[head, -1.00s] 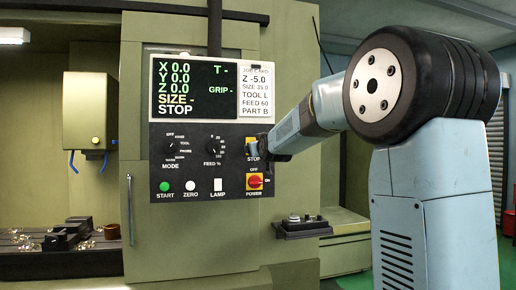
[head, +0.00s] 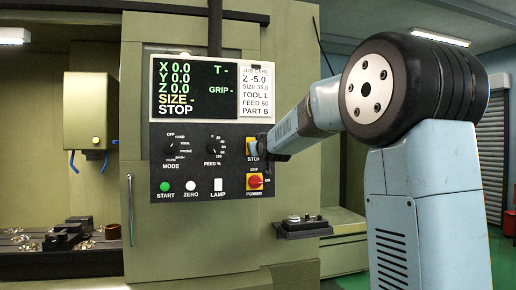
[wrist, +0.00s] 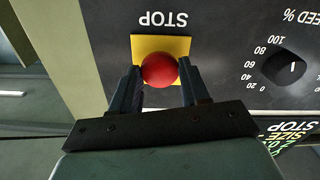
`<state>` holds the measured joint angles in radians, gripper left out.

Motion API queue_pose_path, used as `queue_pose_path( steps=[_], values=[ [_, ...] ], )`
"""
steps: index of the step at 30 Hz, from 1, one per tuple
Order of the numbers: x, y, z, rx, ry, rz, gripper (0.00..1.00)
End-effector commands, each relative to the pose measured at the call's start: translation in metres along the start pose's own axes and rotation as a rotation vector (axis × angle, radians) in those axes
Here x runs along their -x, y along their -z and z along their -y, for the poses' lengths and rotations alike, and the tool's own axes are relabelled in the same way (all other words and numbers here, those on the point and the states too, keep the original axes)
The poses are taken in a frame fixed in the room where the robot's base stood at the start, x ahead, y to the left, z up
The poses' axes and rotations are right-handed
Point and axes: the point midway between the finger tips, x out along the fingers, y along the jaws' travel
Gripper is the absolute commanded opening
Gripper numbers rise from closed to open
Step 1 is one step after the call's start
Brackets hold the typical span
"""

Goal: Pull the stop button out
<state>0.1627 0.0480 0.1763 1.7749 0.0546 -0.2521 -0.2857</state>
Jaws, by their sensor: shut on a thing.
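The stop button is a round red knob (wrist: 160,70) on a yellow square plate (wrist: 177,45), seen upside down in the wrist view. My gripper (wrist: 159,82) is at the knob, with one finger on each side of it, shut on it. In the head view my gripper (head: 262,146) is at the yellow plate (head: 252,141) and hides the red knob. The display (head: 188,87) reads STOP on its bottom line. How far the knob stands out from the panel cannot be told.
Below the stop plate is the red power switch (head: 255,182) on yellow. The feed dial (head: 215,145) and mode dial (head: 172,148) are to the left. START (head: 165,186), ZERO and LAMP buttons line the panel bottom. A small ledge (head: 302,228) juts out at lower right.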

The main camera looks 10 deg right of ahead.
Motion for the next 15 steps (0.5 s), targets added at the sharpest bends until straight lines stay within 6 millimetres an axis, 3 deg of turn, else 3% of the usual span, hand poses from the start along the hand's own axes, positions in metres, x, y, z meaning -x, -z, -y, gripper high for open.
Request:
queue_pose_path(
  steps=[3, 15],
  values=[
    [0.0, 0.0, 0.0, 0.0, 0.001, 0.0, 0.11],
    [0.011, -0.001, 0.001, 0.0, 0.001, 0.001, 0.11]
  ],
)
